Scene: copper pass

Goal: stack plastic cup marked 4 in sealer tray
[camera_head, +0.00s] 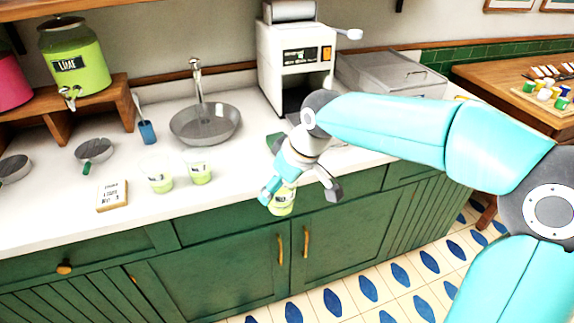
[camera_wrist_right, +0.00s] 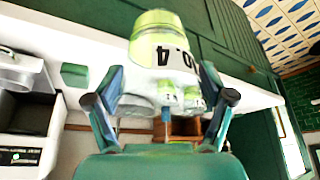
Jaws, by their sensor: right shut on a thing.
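My right gripper (camera_head: 300,195) is shut on a clear plastic cup (camera_head: 282,202) with pale green contents, held just in front of the counter edge. In the right wrist view, the cup (camera_wrist_right: 165,48) shows a black 4 on its side, between the two fingers. A white sealer-like machine (camera_head: 282,50) with a dark opening stands at the back, behind the right gripper. It also shows in the right wrist view (camera_wrist_right: 24,128). Its tray is hard to make out, as my right arm hides part of that area. My left gripper is not in view.
Two green-filled cups (camera_head: 160,180) (camera_head: 199,173) stand left on the white counter (camera_head: 60,218). A green block (camera_head: 276,140) sits near the machine.

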